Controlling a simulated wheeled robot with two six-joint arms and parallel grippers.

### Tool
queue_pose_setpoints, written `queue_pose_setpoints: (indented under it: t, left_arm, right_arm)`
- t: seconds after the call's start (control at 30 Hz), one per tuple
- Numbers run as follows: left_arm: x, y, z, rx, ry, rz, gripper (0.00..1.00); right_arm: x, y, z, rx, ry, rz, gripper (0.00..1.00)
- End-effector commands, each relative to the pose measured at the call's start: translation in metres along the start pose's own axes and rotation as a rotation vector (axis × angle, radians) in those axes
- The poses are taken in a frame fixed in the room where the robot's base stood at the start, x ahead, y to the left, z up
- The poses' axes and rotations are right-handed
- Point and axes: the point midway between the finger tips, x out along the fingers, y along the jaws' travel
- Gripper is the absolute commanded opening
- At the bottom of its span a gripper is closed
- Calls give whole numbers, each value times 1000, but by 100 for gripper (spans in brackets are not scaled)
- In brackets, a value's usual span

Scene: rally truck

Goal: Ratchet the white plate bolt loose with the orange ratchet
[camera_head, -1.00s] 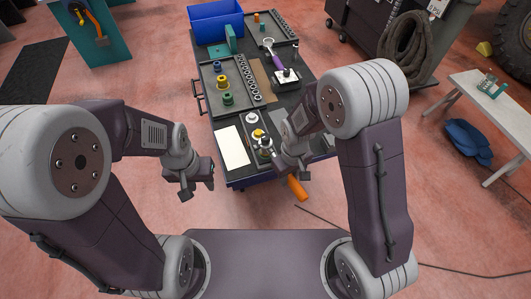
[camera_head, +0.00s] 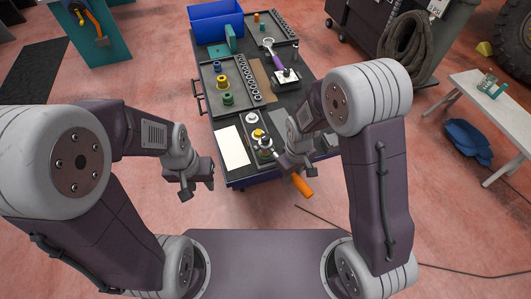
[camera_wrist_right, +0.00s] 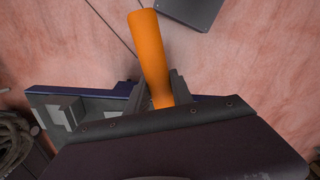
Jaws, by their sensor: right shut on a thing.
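The orange ratchet handle (camera_head: 302,184) sticks out from my right gripper (camera_head: 290,162) at the near edge of the cart. In the right wrist view, the orange handle (camera_wrist_right: 150,50) stands between the two fingers of my right gripper (camera_wrist_right: 156,92), which is shut on it. Beside the right gripper, a row of small fixtures (camera_head: 257,134) with white, yellow and dark tops sits on the cart. A white sheet (camera_head: 232,148) lies left of them. I cannot tell which is the white plate bolt. My left gripper (camera_head: 197,182) hangs left of the cart, apart from everything.
The cart (camera_head: 237,178) carries a tray of sockets (camera_head: 222,82), a purple-handled tool (camera_head: 274,53) and a blue bin (camera_head: 215,20). A white bench (camera_head: 490,110) stands at the right.

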Motion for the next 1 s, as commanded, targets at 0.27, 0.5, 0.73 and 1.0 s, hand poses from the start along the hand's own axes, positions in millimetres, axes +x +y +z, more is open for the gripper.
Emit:
queue_pose_setpoints:
  t: [0.27, 0.5, 0.73, 1.0]
  left_arm:
    - [0, 0, 0, 0, 0, 0, 36]
    - [0, 0, 0, 0, 0, 0, 36]
    - [0, 0, 0, 0, 0, 0, 36]
    - [0, 0, 0, 0, 0, 0, 36]
  right_arm:
    - [0, 14, 0, -86, -1, 0, 0]
    - [0, 25, -2, -163, -2, 0, 0]
    - [0, 36, -4, -234, -1, 0, 0]
    - [0, 48, -7, -319, -3, -1, 0]
